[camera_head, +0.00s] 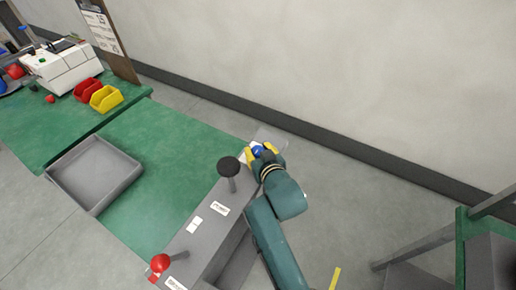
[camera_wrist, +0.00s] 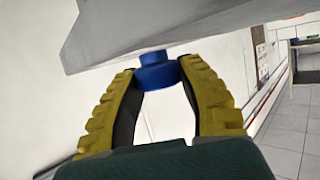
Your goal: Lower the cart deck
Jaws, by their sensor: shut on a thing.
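A grey control panel (camera_head: 205,225) runs diagonally beside a green deck surface (camera_head: 185,165). A blue knob (camera_head: 258,151) sits at the panel's far end. My gripper (camera_head: 262,153) is at that knob, with its yellow fingers around it. In the wrist view the blue knob (camera_wrist: 158,72) is between the two yellow fingertips (camera_wrist: 157,80), which touch it on both sides. Its short stem meets a grey underside or face (camera_wrist: 190,25). A lever with a black ball (camera_head: 228,167) and a lever with a red ball (camera_head: 160,263) stand on the panel. The labels are too small to read.
A grey tray (camera_head: 95,180) lies at the green deck's left edge. A green bench (camera_head: 45,130) at the left holds red (camera_head: 87,90) and yellow bins (camera_head: 106,98) and a white machine (camera_head: 65,68). A frame (camera_head: 430,245) stands at the lower right. Floor by the wall is clear.

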